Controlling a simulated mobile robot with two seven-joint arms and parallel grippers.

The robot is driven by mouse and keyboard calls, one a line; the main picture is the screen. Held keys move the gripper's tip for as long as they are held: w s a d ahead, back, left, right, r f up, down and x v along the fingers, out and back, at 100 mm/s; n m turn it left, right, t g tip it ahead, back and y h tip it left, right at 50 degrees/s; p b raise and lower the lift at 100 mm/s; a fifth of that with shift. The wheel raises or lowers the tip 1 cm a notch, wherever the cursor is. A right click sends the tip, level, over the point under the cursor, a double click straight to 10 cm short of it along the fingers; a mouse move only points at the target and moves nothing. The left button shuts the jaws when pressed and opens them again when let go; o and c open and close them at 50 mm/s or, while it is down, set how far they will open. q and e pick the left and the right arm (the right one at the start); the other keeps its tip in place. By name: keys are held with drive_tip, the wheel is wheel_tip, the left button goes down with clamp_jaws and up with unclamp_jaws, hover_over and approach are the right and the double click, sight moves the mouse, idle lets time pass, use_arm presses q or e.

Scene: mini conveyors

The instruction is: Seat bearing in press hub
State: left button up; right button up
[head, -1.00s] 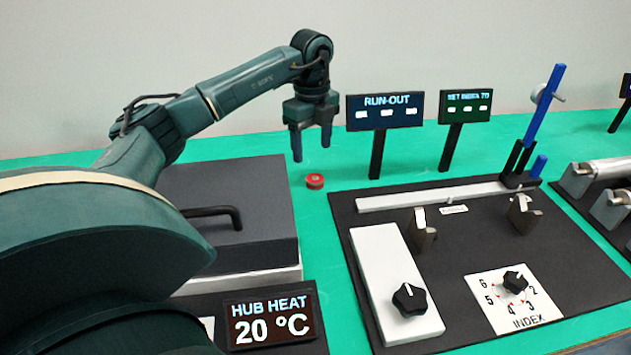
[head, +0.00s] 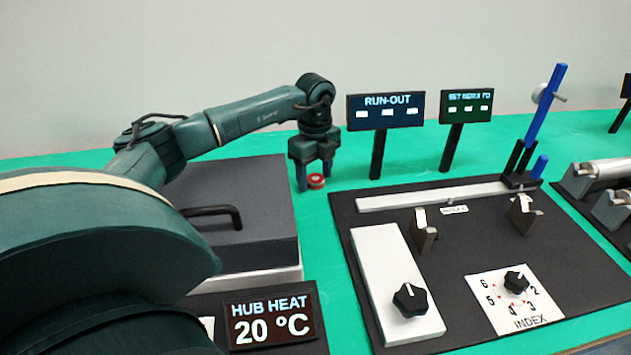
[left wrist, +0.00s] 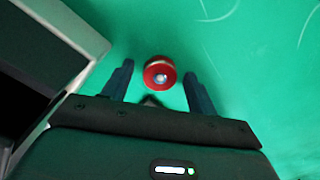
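A small red bearing (head: 316,181) with a pale rim band lies on the green table behind the front fixtures. In the left wrist view the bearing (left wrist: 160,73) sits between and just ahead of the fingertips, with a light centre. My left gripper (head: 315,183) points down over it with its fingers apart, one on each side. In the left wrist view the open fingers of my left gripper (left wrist: 158,80) show gaps on both sides of the bearing. No press hub can be made out for certain. My right gripper is not in view.
A dark box with a handle (head: 225,214) stands left of the bearing, above a "HUB HEAT 20 °C" display (head: 271,318). A black fixture board (head: 460,260) with knobs and brackets lies to the right. The run-out sign (head: 385,110) stands close behind on the right.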

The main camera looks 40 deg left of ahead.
use_arm(q)
drive_tip(key=c, duration=1)
drive_tip(key=shift+c, duration=0.2)
drive_tip(key=shift+r, duration=0.15)
